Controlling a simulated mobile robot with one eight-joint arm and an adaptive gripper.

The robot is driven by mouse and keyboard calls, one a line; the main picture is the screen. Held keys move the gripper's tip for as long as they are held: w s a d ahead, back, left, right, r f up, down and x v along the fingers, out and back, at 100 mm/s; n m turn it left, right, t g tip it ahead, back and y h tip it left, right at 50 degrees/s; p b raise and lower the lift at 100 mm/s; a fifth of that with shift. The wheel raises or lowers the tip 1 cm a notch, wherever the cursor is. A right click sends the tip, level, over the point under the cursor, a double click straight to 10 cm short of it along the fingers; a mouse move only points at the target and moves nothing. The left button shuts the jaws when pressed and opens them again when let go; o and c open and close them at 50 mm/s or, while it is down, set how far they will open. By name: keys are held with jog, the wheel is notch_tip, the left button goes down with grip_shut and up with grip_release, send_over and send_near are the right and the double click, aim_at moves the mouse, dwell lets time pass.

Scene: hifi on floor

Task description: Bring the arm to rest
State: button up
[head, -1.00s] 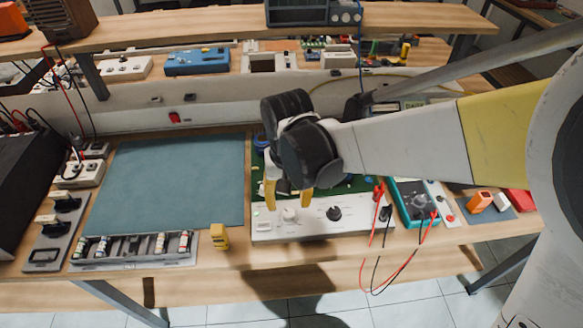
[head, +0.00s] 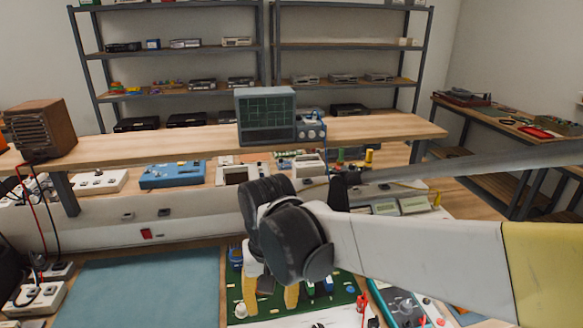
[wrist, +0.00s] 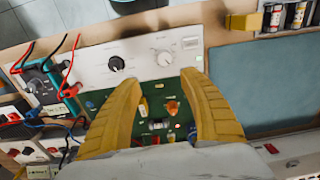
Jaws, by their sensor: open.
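My gripper (head: 270,290) has yellow fingers and hangs pointing down over the green circuit board (head: 336,292) on the bench, in the head view. In the wrist view my gripper (wrist: 160,95) shows its two fingers spread apart with nothing between them. The green board (wrist: 185,112) shows between and around the fingers there. The white panel with knobs (wrist: 140,65) lies just past the fingertips. My wrist and forearm hide part of the board in the head view.
A blue-green mat (head: 150,287) lies left of the board. A shelf plank (head: 380,129) with an oscilloscope (head: 265,115) runs behind my arm. A multimeter with red and black leads (wrist: 42,85) lies beside the panel. A yellow block (wrist: 243,22) sits near the mat.

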jog(key=s+d+r+m+t, duration=0.1)
jog(key=s+d+r+t, duration=0.1)
jog(key=d, duration=1)
jog(key=s+d+r+m+t, duration=0.1)
jog(key=s+d+t, duration=0.3)
jog(key=d, duration=0.8)
jog(key=shift+d+r+m+t, duration=0.3)
jog(key=shift+r+m+t, duration=0.1)
jog(key=shift+r+t, duration=0.15)
dwell(0.7)
